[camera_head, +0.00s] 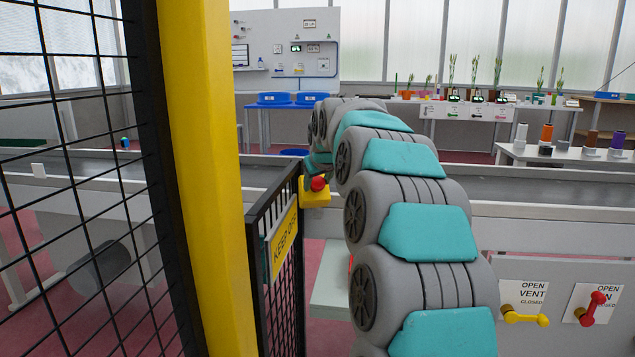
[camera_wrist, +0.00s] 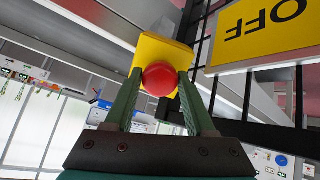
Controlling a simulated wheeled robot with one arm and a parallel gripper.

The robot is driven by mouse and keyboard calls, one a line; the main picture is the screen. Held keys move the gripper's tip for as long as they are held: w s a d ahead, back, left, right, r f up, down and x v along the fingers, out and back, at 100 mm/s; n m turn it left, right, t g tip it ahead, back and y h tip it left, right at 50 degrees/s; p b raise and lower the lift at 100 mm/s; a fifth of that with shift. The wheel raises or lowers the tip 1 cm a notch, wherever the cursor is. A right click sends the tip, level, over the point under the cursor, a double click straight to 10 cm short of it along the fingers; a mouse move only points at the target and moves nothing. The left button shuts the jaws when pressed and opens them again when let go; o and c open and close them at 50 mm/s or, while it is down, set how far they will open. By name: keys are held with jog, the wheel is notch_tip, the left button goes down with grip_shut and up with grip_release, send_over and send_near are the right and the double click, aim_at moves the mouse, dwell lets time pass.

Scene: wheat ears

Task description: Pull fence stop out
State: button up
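The fence stop is a round red knob (camera_wrist: 160,79) on a yellow box (camera_wrist: 163,50). In the head view the red knob (camera_head: 318,184) and yellow box (camera_head: 316,198) sit at the top end of the low black mesh fence panel, beside my arm. In the wrist view, the two green fingers of my gripper (camera_wrist: 160,82) lie one on each side of the knob. They appear to touch its sides, with their tips close to the box face. In the head view, my arm's links largely hide the gripper.
A yellow post (camera_head: 203,180) and tall black mesh stand at left. The low gate carries a yellow KEEP OFF sign (camera_head: 284,240). A conveyor (camera_head: 560,190) runs behind. A yellow handle (camera_head: 525,317) and red handle (camera_head: 591,309) are on a panel at lower right.

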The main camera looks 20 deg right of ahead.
grip_shut()
dwell(1.0)
